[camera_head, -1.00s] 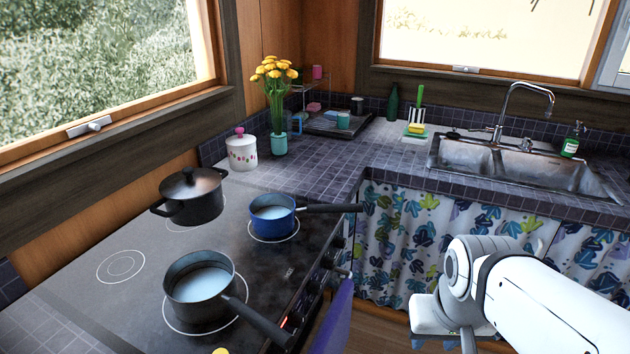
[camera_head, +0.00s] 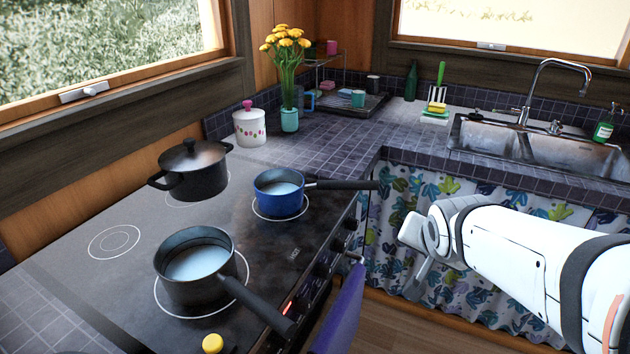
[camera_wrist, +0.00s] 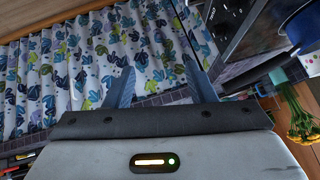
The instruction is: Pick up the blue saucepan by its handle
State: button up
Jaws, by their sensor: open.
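The blue saucepan (camera_head: 270,205) sits upright on the back right burner of the stove, with pale liquid inside. Its dark handle (camera_head: 345,185) points right, past the stove's front edge. In the wrist view part of the saucepan (camera_wrist: 297,24) shows at the top right, with its handle (camera_wrist: 252,74) running down-left from it. My gripper (camera_head: 412,262) is to the right of the handle's end and apart from it, in front of the curtain. In the wrist view the two fingers of my gripper (camera_wrist: 158,76) are spread with nothing between them.
A dark saucepan (camera_head: 175,290) stands on the front burner, its handle also past the stove edge. A lidded black pot (camera_head: 205,180) stands behind. A purple towel (camera_head: 342,312) hangs at the oven front. The leaf-patterned curtain (camera_head: 395,255) hangs below the sink counter.

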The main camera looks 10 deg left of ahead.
jog(key=w+a+f+m+t+y+b, duration=0.1)
jog(key=w+a+f+m+t+b, duration=0.1)
jog(key=w+a+t+b, duration=0.3)
jog(key=w+a+f+m+y+b, duration=0.1)
jog(key=w+a+m+y+b, duration=0.1)
jog(key=w, duration=0.4)
jog(key=m+t+y+b, duration=0.3)
jog(key=y+b, duration=0.3)
send_near(331, 189)
jog(key=a+x, duration=0.1)
jog(key=x, duration=0.6)
jog(key=b+x, duration=0.1)
jog(key=x, duration=0.2)
jog(key=shift+w+d, duration=0.3)
jog(key=shift+w, duration=0.1)
jog(key=shift+w+a+r, duration=0.1)
jog(key=shift+w+a, duration=0.05)
jog(key=shift+w, duration=0.1)
grip_shut()
jog(key=shift+r, duration=0.1)
